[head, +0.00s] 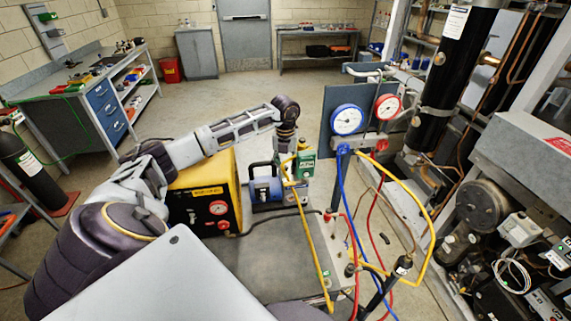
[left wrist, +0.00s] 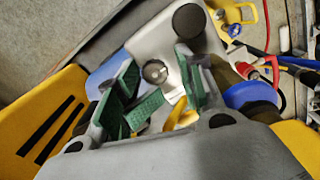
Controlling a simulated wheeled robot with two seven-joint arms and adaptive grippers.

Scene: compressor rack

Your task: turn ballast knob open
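A blue and silver vacuum pump (head: 264,189) with a black handle stands beside a yellow machine in the head view. My left gripper (head: 301,166) reaches down over the right end of the pump, where the ballast knob is hidden from the head view. In the left wrist view my left gripper (left wrist: 159,82) is open, with green pads on its fingers. A small round grey knob (left wrist: 155,72), apparently the ballast knob, shows between the fingers on the pump's pale housing (left wrist: 150,42). I cannot tell whether the fingers touch it. My right gripper is not in view.
The yellow machine (head: 205,200) stands close on the left. A manifold with a blue gauge (head: 346,119) and a red gauge (head: 387,107) stands to the right, its blue, red and yellow hoses hanging near the pump. A black cap (left wrist: 190,21) rises near the knob.

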